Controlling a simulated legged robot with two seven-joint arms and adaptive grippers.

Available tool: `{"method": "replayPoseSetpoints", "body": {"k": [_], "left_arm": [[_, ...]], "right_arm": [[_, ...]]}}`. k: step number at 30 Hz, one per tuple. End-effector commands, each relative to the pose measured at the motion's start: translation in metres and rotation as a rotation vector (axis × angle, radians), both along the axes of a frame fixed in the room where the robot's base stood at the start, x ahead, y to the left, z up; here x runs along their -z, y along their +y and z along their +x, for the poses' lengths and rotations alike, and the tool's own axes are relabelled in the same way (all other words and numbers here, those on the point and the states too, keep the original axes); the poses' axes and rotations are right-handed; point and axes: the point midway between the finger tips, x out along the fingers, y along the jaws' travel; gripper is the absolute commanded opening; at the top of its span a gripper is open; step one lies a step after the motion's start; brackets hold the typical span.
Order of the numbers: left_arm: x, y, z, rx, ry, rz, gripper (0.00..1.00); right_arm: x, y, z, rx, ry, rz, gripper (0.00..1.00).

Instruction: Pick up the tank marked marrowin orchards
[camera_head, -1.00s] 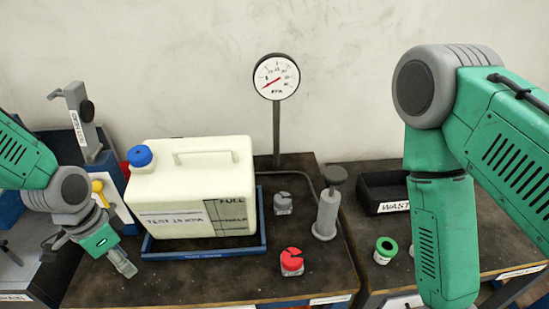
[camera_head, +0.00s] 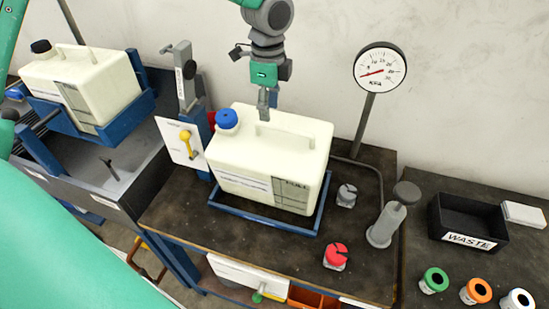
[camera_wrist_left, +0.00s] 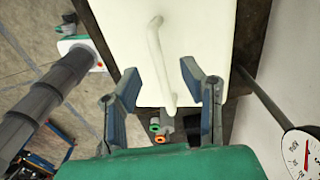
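A cream tank with a blue cap (camera_head: 270,155) stands upright in a blue tray (camera_head: 262,224) on the dark bench, a raised handle on its top. A second cream tank with a black cap (camera_head: 88,82) sits tilted in a blue cradle at the left. Both labels are too small to read here, so I cannot tell which bears the marrowin orchards name. My left gripper (camera_head: 267,106) is over the blue-capped tank's top, pointing down by the handle. In the left wrist view its fingers (camera_wrist_left: 160,72) are open either side of the handle (camera_wrist_left: 161,62). My right gripper is out of view.
A pressure gauge (camera_head: 380,70) on a post and a grey hand pump (camera_head: 388,222) stand right of the tank. A black waste bin (camera_head: 468,222) is farther right.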

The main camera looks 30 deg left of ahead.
Motion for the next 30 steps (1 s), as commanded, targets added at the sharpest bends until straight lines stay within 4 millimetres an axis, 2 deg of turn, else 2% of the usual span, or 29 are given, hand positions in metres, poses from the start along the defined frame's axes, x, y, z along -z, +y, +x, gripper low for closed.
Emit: {"method": "replayPoseSetpoints", "body": {"k": [5,12,15,23,24,26,30], "left_arm": [[0.011,0.000,-0.001,0.001,0.001,0.001,0.36],[0.046,0.003,-0.002,0.000,0.003,0.001,0.36],[0.055,0.002,-0.001,0.000,0.001,0.000,0.36],[0.058,0.002,-0.002,0.000,-0.001,0.000,0.36],[0.058,0.002,-0.002,0.000,-0.001,0.000,0.22],[0.058,0.002,-0.002,0.000,-0.001,0.000,0.01],[0.058,0.002,-0.001,0.000,0.000,0.000,0.00]], "right_arm": [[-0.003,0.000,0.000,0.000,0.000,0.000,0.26],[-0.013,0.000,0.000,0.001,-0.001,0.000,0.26],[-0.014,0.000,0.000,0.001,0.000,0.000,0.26],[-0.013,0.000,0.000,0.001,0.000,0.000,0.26],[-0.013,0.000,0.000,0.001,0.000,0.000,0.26],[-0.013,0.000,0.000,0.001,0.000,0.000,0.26],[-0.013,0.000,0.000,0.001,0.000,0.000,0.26]]}}
